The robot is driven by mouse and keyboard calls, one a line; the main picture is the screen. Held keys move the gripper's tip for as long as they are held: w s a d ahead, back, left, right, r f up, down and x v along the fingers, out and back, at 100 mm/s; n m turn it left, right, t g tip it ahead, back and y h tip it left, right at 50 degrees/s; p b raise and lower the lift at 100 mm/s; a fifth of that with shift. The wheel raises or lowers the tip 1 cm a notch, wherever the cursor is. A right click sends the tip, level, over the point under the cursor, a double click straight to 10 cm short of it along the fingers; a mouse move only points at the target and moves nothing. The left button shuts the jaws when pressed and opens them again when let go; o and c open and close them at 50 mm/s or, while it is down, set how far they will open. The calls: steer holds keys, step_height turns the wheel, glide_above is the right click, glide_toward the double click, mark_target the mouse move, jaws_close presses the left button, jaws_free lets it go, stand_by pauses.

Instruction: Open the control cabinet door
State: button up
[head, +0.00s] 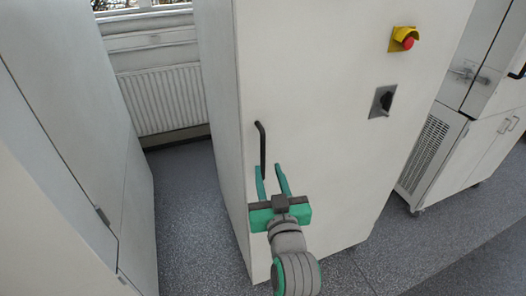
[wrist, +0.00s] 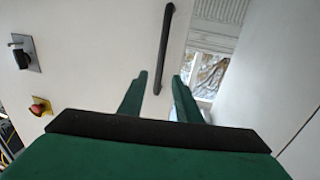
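The control cabinet is tall and white, and its door (head: 320,90) faces me, flat with the front and apparently shut. A black bar handle (head: 262,150) stands upright near the door's left edge. In the wrist view the handle (wrist: 165,48) runs from the top edge down to between the finger ends. My gripper (head: 271,172), with green fingers, is open at the handle's lower end. The wrist view shows the two fingers (wrist: 158,85) apart, with nothing clasped between them. I cannot tell whether a finger touches the handle.
The door carries a yellow-and-red emergency stop (head: 406,40) and a black rotary switch (head: 384,100). A white cabinet (head: 75,150) stands at the left, with a floor gap (head: 190,200) between. A radiator (head: 162,98) is behind. Another unit (head: 455,140) stands at the right.

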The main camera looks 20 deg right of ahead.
mark_target(263, 153)
steer(key=w, duration=0.3)
steer(key=w+d, duration=0.1)
steer(key=w, duration=0.5)
steer(key=shift+w+d, duration=0.25)
steer(key=shift+w, duration=0.05)
steer(key=shift+c, duration=0.3)
jaws_close()
